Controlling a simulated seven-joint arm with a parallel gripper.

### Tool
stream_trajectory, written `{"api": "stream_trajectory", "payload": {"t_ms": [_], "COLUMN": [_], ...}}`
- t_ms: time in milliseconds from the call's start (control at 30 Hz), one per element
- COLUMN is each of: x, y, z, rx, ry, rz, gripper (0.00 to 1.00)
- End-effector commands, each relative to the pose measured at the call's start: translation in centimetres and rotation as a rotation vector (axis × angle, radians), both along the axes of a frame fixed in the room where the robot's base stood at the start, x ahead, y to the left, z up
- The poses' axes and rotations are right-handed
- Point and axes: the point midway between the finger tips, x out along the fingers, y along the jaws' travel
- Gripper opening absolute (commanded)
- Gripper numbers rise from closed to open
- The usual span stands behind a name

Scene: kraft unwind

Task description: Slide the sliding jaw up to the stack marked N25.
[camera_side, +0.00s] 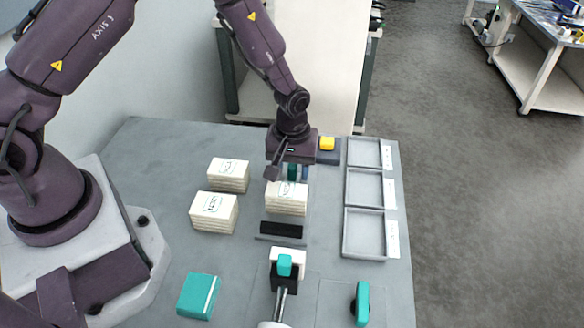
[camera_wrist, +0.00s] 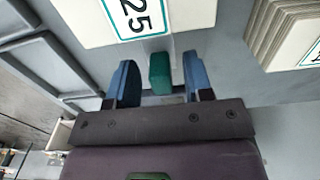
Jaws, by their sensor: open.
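The stack marked N25 (camera_side: 287,203) is a pale block of sheets in the middle of the bench. Its label ends in "25" in the wrist view (camera_wrist: 90,25). A green upright piece (camera_wrist: 160,75), seemingly the sliding jaw's grip, stands just beyond the stack's far side; what it is fixed to is mostly hidden. My gripper (camera_wrist: 161,68) is open, with one blue finger on each side of the green piece and a visible gap at each. In the side view my gripper (camera_side: 288,172) is low behind the stack. A black bar (camera_side: 281,230) lies along the near side.
Two similar stacks (camera_side: 229,175) (camera_side: 214,212) stand to the left. Three grey trays (camera_side: 345,235) line the right. A white-and-black fixture with a teal top (camera_side: 285,264), a teal box (camera_side: 198,296) and a teal-handled item (camera_side: 362,303) are near. A yellow button (camera_side: 327,143) is behind.

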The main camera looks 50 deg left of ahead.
Motion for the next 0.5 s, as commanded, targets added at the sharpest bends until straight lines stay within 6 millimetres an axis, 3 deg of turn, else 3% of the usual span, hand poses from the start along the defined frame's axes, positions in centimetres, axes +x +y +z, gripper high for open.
{"api": "stream_trajectory", "payload": {"t_ms": [500], "x": [0.1], "y": [0.0], "z": [10.1], "rx": [-0.001], "ry": [-0.005], "rz": [0.0], "gripper": [0.47]}}
